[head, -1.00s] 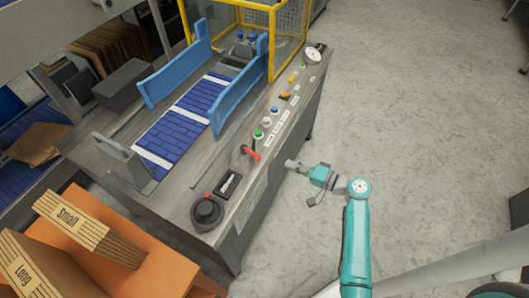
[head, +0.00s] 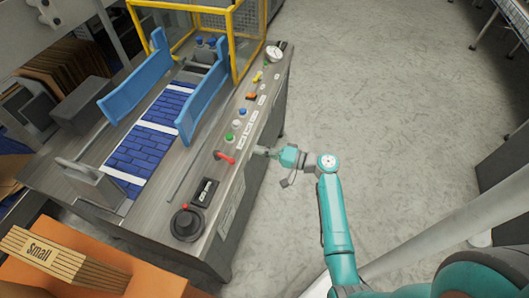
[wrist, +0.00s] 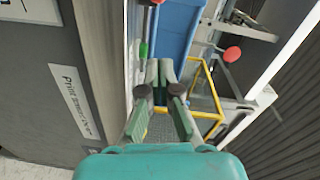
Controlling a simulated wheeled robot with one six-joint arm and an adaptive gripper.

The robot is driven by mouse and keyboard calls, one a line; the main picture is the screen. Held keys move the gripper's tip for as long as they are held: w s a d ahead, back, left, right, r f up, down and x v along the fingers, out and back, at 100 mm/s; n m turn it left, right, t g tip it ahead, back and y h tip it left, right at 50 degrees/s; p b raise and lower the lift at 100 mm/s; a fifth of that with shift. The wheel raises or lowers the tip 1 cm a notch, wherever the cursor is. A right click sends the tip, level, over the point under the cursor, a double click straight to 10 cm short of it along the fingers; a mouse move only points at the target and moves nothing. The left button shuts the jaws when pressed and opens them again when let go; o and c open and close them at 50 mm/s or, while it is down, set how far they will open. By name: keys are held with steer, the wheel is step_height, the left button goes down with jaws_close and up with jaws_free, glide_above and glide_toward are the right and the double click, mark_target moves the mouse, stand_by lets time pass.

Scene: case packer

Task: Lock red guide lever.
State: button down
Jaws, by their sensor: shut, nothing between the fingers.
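The red guide lever (head: 226,157) sits on the near edge of the machine's control panel in the head view, between the black display and the green button. It lies slanted, its red grip pointing toward the front edge. My gripper (head: 259,151) is just right of the lever, apart from it, beside the panel's edge. In the wrist view my gripper (wrist: 166,68) has its fingers together with nothing between them. A small red part shows at the top edge of that view; I cannot tell whether it is the lever.
The panel carries a black dial (head: 186,223), a display (head: 204,192), a green button (head: 229,137) and a gauge (head: 274,53).

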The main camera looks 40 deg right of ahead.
mark_target(239, 162)
steer(key=x, duration=0.6)
steer(key=shift+w+a, duration=0.2)
steer(key=shift+s+a+f, duration=0.15)
steer(key=shift+s+a, duration=0.15)
steer(key=shift+a, duration=0.3)
steer(key=shift+s+a+f, duration=0.1)
steer(key=shift+s+a, duration=0.15)
steer(key=shift+a, duration=0.3)
steer(key=shift+s+a+f, duration=0.1)
steer(key=shift+s+a, duration=0.1)
steer(key=shift+a, duration=0.35)
steer(key=shift+a, duration=0.1)
